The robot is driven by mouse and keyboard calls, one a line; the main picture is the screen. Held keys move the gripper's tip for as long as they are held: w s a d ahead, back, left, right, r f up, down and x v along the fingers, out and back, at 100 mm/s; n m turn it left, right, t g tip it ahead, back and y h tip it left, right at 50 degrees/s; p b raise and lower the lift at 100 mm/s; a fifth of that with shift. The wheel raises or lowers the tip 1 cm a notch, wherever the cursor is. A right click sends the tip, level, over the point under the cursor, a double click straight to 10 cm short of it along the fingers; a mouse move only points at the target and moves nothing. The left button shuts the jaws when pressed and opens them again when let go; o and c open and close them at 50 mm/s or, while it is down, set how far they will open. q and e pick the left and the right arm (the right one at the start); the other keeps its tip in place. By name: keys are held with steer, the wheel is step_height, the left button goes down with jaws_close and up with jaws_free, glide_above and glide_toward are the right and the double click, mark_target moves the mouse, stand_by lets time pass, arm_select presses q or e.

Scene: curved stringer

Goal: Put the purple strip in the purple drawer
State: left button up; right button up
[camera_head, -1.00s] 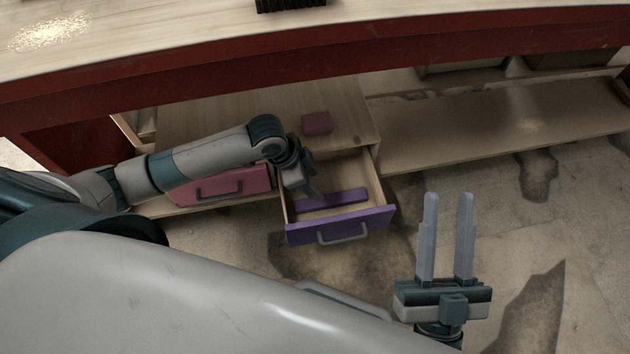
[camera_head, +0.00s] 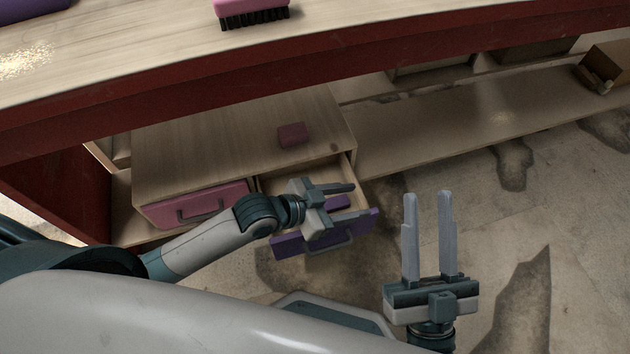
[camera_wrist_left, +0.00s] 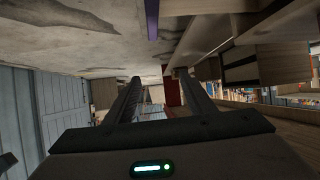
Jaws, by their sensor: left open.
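The purple drawer (camera_head: 364,228) is pulled open in the low wooden cabinet. The purple strip (camera_head: 338,201) lies inside it, partly hidden by my left gripper (camera_head: 364,200). My left gripper is open and appears empty above the drawer, its fingers pointing right. In the left wrist view the left gripper (camera_wrist_left: 158,77) is also open, with nothing visible between its fingers; a purple edge (camera_wrist_left: 152,20), likely the drawer front, shows at the top. My right gripper (camera_head: 428,194) is open and empty, fingers pointing up the picture, to the right of the drawer.
A shut pink drawer (camera_head: 195,206) is left of the open one. A dark pink block (camera_head: 292,134) sits on the cabinet top. The red-edged bench (camera_head: 300,70) overhangs behind, with a pink brush (camera_head: 252,12) on it. The floor at the right is mostly clear.

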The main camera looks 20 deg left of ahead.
arm_select(q)
steer(key=s+d+r+n+t+h, duration=0.2)
steer(key=s+r+n+t, duration=0.15)
steer(key=r+t, duration=0.6)
steer(key=s+a+r+n+t+y, duration=0.1)
steer(key=s+a+r+t, duration=0.1)
steer(key=r, duration=0.6)
steer(key=s+a+r+n+t+y, duration=0.2)
steer(key=s+a+r+t, duration=0.1)
steer(key=s+r, duration=0.3)
step_height(320, 180, up, 2)
steer(key=shift+s+a+r+t, duration=0.1)
steer(key=shift+s+a+t, duration=0.3)
steer(key=shift+a, duration=0.5)
